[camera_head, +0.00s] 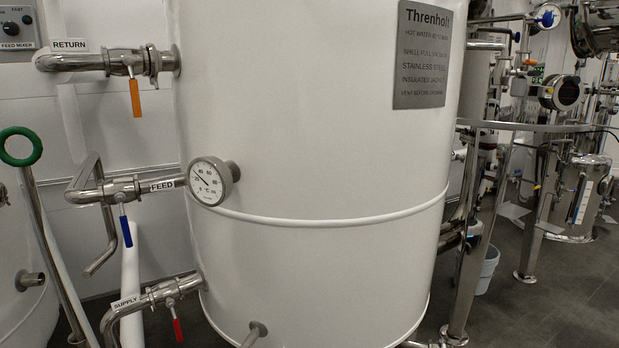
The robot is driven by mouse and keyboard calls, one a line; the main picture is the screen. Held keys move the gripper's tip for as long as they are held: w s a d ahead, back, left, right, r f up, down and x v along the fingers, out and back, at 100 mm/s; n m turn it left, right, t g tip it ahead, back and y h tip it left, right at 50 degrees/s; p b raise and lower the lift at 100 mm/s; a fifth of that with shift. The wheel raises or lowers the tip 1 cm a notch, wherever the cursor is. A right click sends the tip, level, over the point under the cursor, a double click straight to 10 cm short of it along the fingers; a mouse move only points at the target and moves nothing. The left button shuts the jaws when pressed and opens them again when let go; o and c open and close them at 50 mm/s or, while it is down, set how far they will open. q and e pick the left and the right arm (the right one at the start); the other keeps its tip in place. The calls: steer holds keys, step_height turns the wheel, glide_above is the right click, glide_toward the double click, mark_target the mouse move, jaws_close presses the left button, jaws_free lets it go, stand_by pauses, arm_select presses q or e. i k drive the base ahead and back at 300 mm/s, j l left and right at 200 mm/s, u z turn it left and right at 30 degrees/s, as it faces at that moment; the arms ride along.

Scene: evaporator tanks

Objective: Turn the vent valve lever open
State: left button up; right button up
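No valve labelled as the vent shows in the head view, so I cannot tell which lever, if any, is the vent valve lever. An orange lever (136,98) hangs down from the pipe labelled RETURN at the upper left. A blue lever (126,230) hangs from the pipe labelled FEED below it. A red lever (177,325) hangs from the pipe labelled SUPPLY at the lower left. All three pipes are beside the big white tank (320,130). Neither of my grippers is in view.
A dial gauge (208,181) sticks out from the tank near the FEED pipe. A green ring handle (20,146) is at the left edge. A metal nameplate (423,55) is on the tank. Steel frames and equipment crowd the right; open dark floor (565,290) shows there.

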mark_target(536, 72)
steer(key=l+z, duration=0.3)
steer(key=l, duration=0.5)
steer(key=i+l+z, duration=0.15)
steer(key=l+z, duration=0.2)
steer(key=l, duration=0.45)
